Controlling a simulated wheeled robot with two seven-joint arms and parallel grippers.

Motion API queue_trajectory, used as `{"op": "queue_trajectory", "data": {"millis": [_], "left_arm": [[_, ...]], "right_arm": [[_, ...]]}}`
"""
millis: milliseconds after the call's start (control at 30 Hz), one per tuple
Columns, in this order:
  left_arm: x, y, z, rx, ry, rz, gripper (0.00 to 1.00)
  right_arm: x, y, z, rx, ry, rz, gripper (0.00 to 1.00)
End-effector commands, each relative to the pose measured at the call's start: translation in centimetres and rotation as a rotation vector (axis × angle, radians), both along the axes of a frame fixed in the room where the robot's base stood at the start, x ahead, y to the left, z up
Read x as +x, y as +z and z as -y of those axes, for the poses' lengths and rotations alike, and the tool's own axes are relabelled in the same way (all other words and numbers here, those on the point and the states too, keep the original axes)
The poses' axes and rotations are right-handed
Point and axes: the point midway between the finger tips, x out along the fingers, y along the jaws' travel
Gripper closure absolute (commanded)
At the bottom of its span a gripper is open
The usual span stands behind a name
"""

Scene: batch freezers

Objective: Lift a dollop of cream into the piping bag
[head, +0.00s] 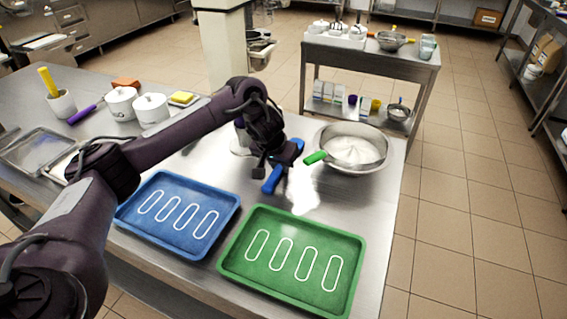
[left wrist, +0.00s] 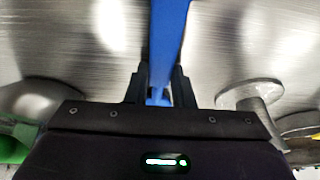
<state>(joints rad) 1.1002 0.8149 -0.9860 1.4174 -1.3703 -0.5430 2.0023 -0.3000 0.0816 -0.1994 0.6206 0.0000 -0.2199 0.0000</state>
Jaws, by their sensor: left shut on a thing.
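My left gripper (head: 277,161) is shut on a blue-handled tool (head: 271,181) above the steel table. In the left wrist view the blue handle (left wrist: 168,30) runs between the two fingers; I cannot make out the tool's working end. To the right of the gripper stands a steel bowl (head: 384,160) with white cream (head: 352,149) in it. A green-handled tool (head: 316,157) rests over its near left rim. A bright white patch (head: 303,190) lies on the table; I cannot tell whether it is the piping bag or glare. My right gripper is not in view.
A blue tray (head: 150,222) and a green tray (head: 250,274), each with white outlines, lie along the near edge. White pots (head: 151,109) stand at the back left. A metal stand (left wrist: 249,94) is right of my gripper in the left wrist view. A side table (head: 370,60) stands behind.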

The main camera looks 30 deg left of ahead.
Motion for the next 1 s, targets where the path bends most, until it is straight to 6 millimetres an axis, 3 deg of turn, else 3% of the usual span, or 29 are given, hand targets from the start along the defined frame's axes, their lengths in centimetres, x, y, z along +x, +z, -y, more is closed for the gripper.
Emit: {"op": "queue_trajectory", "data": {"millis": [467,667,800,1000], "left_arm": [[0.1,0.3,0.0,0.001,0.001,0.002,1.0],[0.1,3.7,0.1,-0.002,-0.001,0.005,1.0],[0.1,8.4,-0.1,0.003,-0.001,0.008,1.0],[0.1,13.8,-0.1,0.002,0.001,0.007,1.0]], "right_arm": [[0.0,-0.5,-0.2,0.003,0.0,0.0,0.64],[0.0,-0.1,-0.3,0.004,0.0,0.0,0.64],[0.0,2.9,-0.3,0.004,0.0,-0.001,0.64],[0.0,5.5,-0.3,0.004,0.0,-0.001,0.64]]}}
